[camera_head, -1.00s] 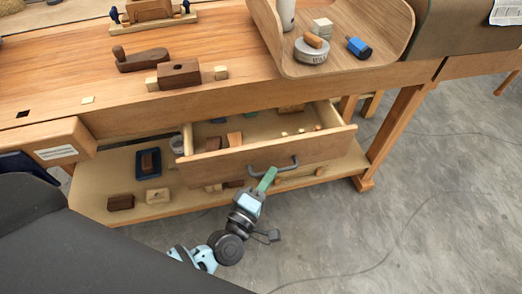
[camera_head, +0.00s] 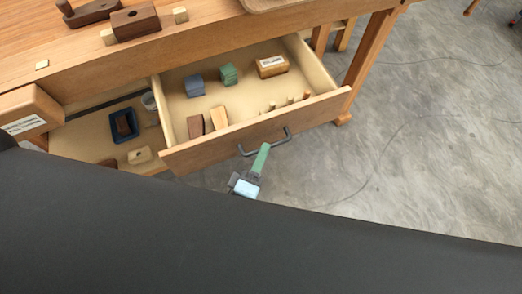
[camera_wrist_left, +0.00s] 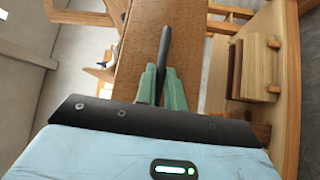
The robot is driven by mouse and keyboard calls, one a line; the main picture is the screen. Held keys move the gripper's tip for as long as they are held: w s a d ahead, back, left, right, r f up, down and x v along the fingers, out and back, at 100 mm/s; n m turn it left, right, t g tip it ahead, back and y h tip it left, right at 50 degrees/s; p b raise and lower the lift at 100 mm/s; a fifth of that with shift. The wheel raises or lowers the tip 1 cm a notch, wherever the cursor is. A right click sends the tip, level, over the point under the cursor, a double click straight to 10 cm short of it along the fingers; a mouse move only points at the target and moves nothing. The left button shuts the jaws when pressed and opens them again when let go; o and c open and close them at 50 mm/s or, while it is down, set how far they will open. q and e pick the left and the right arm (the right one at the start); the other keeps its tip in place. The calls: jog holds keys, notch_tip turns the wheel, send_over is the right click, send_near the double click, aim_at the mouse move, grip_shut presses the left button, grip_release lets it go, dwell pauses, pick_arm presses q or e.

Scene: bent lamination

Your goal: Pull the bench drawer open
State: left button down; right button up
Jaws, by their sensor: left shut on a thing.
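The bench drawer (camera_head: 215,150) is pulled well out from under the benchtop, its inside open to view. Its front also shows in the left wrist view (camera_wrist_left: 132,62). A dark bar handle (camera_head: 284,134) is fixed to the drawer front; it runs between my fingers in the left wrist view (camera_wrist_left: 164,48). My left gripper (camera_head: 262,152) is at the handle, its green fingers shut on it; they also show in the left wrist view (camera_wrist_left: 161,82). My right gripper is in neither view.
The drawer holds a blue block (camera_head: 194,86), a green block (camera_head: 229,74), a labelled box (camera_head: 272,66), wooden blocks (camera_head: 219,117) and several pegs. The lower shelf carries a blue tray (camera_head: 124,125). Grey floor (camera_head: 420,150) lies clear to the right.

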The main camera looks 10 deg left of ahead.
pick_arm(q)
jog(key=c, duration=1.5)
grip_release()
jog(key=b+v, duration=0.1)
jog(key=v, duration=0.6)
jog(key=shift+s, duration=0.4)
jog(key=shift+a, duration=0.1)
